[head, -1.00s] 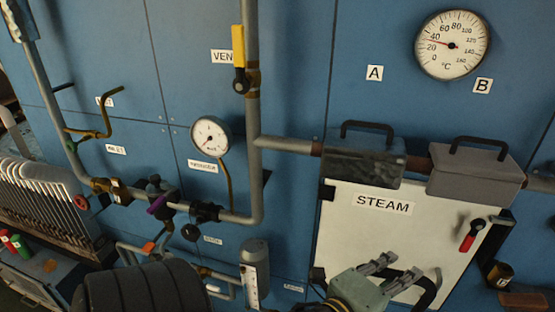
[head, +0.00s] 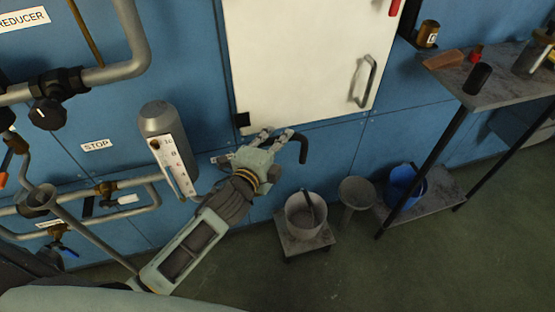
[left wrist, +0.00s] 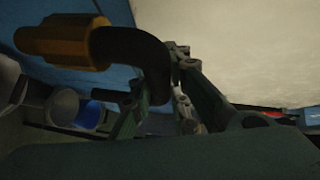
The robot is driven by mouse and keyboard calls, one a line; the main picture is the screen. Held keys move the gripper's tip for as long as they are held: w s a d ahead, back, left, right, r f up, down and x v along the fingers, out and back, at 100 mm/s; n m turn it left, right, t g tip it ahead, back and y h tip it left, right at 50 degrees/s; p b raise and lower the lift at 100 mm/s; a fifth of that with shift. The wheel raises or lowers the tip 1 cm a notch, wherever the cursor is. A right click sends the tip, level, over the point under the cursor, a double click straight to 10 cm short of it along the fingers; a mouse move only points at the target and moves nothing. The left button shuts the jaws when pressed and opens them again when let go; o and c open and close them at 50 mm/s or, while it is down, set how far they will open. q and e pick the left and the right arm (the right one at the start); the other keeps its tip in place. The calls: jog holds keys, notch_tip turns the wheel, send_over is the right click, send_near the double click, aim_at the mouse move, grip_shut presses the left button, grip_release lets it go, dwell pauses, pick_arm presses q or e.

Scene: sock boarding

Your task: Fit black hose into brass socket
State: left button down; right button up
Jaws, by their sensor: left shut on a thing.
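My left gripper (head: 277,136) is near the blue wall, just below the white panel's lower edge. It is shut on a black hose (head: 303,150), whose bent end shows to the right of the fingers and points down. In the left wrist view the hose (left wrist: 135,48) curves from between the fingers to a brass socket (left wrist: 62,40) at upper left. The hose's far end meets the brass in that picture; I cannot tell whether it is seated in it or only in front. The brass socket cannot be made out in the head view. My right gripper is not in view.
The white panel (head: 300,55) with a metal handle is above. A grey cylinder with a scale (head: 160,120) and pipes are left. A bucket (head: 306,212) on a low stand, a funnel (head: 356,192), a blue bucket (head: 402,183) and a side table (head: 500,85) are right. Floor in front is clear.

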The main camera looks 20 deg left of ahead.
pick_arm(q)
jog(key=shift+w+f+b, duration=0.2)
jog(key=shift+w+f, duration=0.05)
jog(key=shift+f, duration=0.3)
jog(key=shift+w+f+b, duration=0.15)
jog(key=shift+w+f, duration=0.05)
jog(key=shift+f, duration=0.35)
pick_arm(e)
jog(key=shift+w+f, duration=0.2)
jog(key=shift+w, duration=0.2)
